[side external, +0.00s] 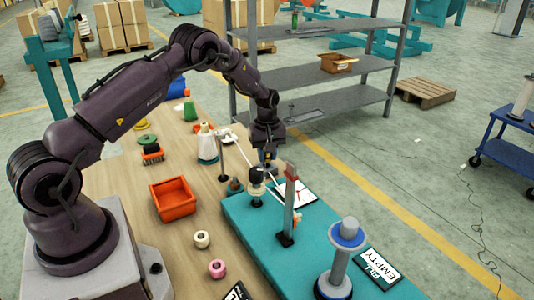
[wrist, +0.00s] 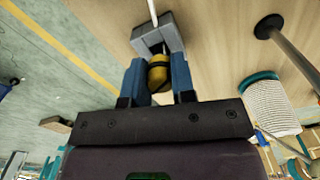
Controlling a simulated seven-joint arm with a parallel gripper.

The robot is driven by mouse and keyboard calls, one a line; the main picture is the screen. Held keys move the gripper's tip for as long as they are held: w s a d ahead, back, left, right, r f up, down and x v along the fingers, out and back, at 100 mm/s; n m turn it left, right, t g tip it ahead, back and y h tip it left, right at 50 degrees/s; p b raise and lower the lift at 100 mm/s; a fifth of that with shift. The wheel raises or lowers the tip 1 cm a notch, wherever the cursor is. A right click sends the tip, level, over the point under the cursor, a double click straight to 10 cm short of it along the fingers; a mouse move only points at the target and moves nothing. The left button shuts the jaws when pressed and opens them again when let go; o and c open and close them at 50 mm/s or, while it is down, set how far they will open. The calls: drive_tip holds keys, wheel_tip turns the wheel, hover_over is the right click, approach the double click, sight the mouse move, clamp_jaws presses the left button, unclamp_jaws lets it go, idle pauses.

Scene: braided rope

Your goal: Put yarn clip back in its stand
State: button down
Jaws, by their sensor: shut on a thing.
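My gripper (wrist: 157,50) has blue fingers shut on a yellow clip with a dark band (wrist: 158,72), which I take to be the yarn clip. A white strand (wrist: 153,10) runs away past the grey fingertips. In the side external view my gripper (side external: 267,165) points down near the back left edge of the teal board, and the clip is too small to make out. A black-topped holder (side external: 256,176) stands just below and left of the gripper. A grey post with a red top (side external: 290,205) stands to the right. I cannot tell which is the clip's stand.
White strands pass close by the gripper. A thin dark post (side external: 222,160) and a white yarn cone (side external: 207,145) stand to the left. An orange bin (side external: 174,199) and small yarn rolls (side external: 202,239) lie on the wooden table. A grey-blue spool (side external: 340,260) stands at the teal board's front.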

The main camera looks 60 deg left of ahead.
drive_tip(key=shift+f, duration=0.4)
idle(0.3)
drive_tip(key=c, duration=0.9)
unclamp_jaws()
drive_tip(key=shift+o, duration=0.2)
wheel_tip(320, 180, up, 12)
drive_tip(key=s+d+r+m+t, duration=0.2)
drive_tip(key=s+d+r+m, duration=0.5)
drive_tip(key=s, duration=0.7)
drive_tip(key=s+d+r+m+t, duration=0.3)
drive_tip(key=s+d+r+m, duration=0.5)
drive_tip(key=s+d+r, duration=0.4)
drive_tip(key=shift+s+d+t, duration=0.3)
drive_tip(key=shift+s+d, duration=0.6)
